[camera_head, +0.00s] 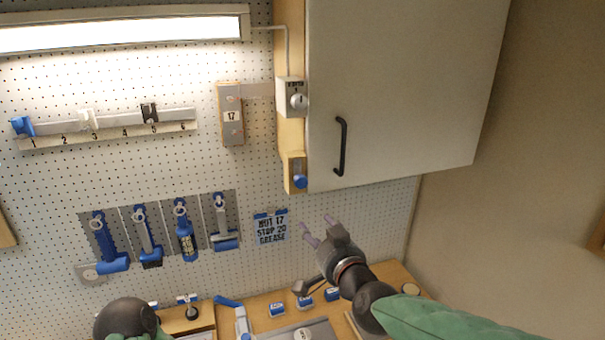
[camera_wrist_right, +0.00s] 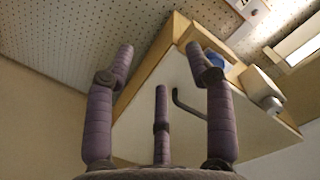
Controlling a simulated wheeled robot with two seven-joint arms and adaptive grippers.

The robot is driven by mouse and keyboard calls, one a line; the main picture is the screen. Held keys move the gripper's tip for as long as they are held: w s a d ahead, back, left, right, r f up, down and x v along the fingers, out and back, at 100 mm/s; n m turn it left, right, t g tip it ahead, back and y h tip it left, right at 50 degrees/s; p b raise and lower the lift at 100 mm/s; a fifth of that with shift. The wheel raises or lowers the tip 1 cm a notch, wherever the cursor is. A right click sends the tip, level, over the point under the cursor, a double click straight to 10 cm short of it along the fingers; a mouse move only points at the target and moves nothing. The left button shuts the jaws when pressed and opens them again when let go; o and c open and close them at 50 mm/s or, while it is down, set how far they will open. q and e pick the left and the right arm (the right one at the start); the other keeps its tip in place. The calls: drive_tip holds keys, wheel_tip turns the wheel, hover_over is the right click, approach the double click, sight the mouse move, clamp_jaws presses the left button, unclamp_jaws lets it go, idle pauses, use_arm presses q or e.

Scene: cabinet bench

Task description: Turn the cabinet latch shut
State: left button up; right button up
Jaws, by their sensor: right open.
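The cabinet (camera_head: 400,80) has a white door with a black bar handle (camera_head: 341,147). A blue latch (camera_head: 299,181) sits on a wooden block at the bottom of the cabinet's left frame; whether it is turned shut I cannot tell. My right gripper (camera_head: 316,227) is open and empty, below and slightly right of the latch, apart from it. In the right wrist view its fingers (camera_wrist_right: 160,55) are spread below the cabinet, and the blue latch (camera_wrist_right: 216,60) shows partly behind the right finger. My left gripper is not visible; only a dark rounded part of my left arm shows.
A white box with a round knob (camera_head: 298,101) is on the frame above the latch. Blue tools (camera_head: 186,236) hang on the pegboard at left, beside a blue sign (camera_head: 271,227). A bench (camera_head: 262,306) with small blue items lies below. Space between right gripper and latch looks clear.

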drive_tip(key=t, duration=0.1)
approach(302, 184)
drive_tip(key=shift+y, duration=0.4)
drive_tip(key=p+x, duration=0.1)
drive_tip(key=x, duration=0.4)
drive_tip(key=p+x, duration=0.1)
drive_tip(key=x, duration=0.4)
drive_tip(key=shift+w+d+f, duration=0.1)
drive_tip(key=shift+w, duration=0.25)
clamp_jaws()
